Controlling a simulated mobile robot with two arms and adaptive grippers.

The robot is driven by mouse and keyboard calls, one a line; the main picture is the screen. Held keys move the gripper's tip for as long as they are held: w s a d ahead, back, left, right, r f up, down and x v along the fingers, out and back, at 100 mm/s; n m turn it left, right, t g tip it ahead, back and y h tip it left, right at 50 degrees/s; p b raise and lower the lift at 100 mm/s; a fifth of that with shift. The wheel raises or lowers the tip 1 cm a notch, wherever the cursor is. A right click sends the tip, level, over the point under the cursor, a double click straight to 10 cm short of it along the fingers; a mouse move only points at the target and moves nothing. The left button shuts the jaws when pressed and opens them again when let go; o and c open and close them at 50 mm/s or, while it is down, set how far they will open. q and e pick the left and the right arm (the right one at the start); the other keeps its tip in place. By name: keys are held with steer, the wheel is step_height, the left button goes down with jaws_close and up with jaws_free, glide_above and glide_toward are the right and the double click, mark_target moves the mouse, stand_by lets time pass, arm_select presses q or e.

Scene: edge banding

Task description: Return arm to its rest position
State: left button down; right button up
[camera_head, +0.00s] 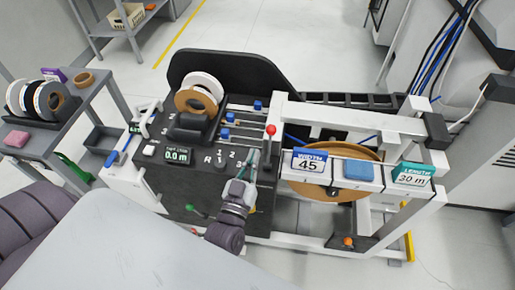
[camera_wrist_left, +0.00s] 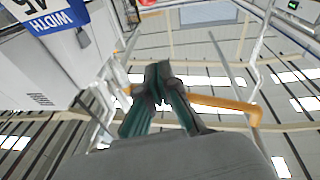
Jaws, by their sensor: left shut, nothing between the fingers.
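My left gripper (camera_head: 252,157) is in front of the black control panel (camera_head: 185,185) of the edge banding machine, with its green-grey fingers pointing up toward the red-knobbed lever (camera_head: 271,130). The fingertips look just below the knob; I cannot tell whether they touch the lever. In the left wrist view the fingers (camera_wrist_left: 160,82) meet at their tips with nothing between them. Part of the blue-and-white WIDTH sign (camera_wrist_left: 60,18) shows there upside down. My right gripper is not in view.
The machine's white frame (camera_head: 350,120) stands to the right, with the "WIDTH 45" sign (camera_head: 309,162), a blue block (camera_head: 358,170), the "LENGTH 30 m" sign (camera_head: 412,176) and a large tan roll (camera_head: 330,185). Tape rolls (camera_head: 197,100) sit on top. A grey side table (camera_head: 88,98) is at left.

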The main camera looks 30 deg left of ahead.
arm_select(q)
steer(key=shift+s, duration=0.35)
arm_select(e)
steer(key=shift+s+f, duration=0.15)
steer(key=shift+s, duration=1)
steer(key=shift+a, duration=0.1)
